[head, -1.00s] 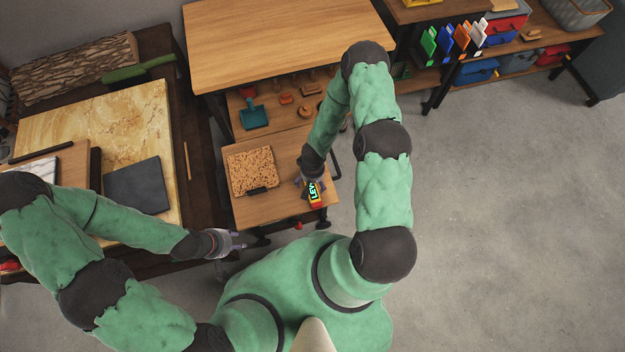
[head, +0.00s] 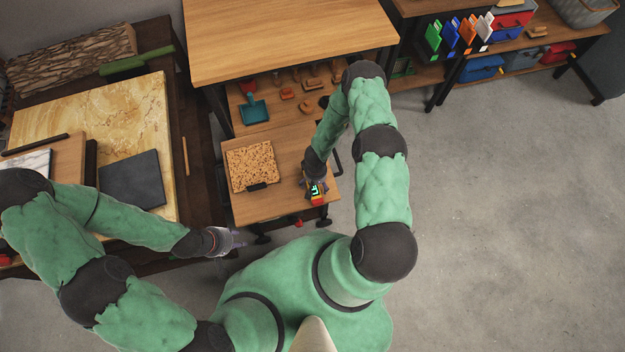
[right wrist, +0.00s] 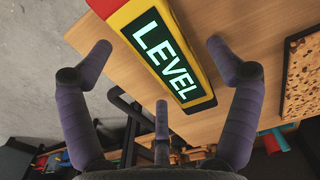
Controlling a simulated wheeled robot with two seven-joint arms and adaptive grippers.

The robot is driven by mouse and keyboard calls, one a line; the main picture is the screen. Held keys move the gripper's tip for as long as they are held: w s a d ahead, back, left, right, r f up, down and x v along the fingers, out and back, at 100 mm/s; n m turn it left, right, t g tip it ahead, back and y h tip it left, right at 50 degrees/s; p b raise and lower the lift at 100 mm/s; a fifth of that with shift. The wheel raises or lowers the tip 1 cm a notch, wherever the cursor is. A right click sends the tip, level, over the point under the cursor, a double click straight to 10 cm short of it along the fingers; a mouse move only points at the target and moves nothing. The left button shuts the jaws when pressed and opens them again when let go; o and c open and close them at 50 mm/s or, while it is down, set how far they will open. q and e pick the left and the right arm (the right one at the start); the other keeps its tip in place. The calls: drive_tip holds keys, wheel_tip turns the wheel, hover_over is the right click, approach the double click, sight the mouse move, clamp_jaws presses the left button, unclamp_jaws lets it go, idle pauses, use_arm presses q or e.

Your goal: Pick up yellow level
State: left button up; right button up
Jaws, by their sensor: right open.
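The yellow level (right wrist: 165,50) lies on a small wooden cart top (head: 270,207), with a dark "LEVEL" label and a red end. In the head view its yellow and red end (head: 317,198) shows below my right gripper, which hides the rest. My right gripper (head: 315,184) is over the level, pointing down. In the right wrist view its fingers (right wrist: 158,48) are spread, one on each side of the level, with clear gaps. My left gripper (head: 238,240) is at the left, apart from the cart; its fingers are too small and blurred to read.
A cork board (head: 252,168) lies on the cart left of the level. A higher wooden table (head: 290,45) stands behind, with a teal dustpan (head: 253,110) on the shelf below. A workbench (head: 90,120) stands at left. Open floor (head: 500,220) lies to the right.

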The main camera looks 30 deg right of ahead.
wheel_tip(320, 180, down, 3)
drive_tip(key=shift+r+b, duration=0.15)
drive_tip(key=shift+b, duration=0.15)
drive_tip(key=c, duration=1.4)
drive_tip(key=shift+r, duration=0.15)
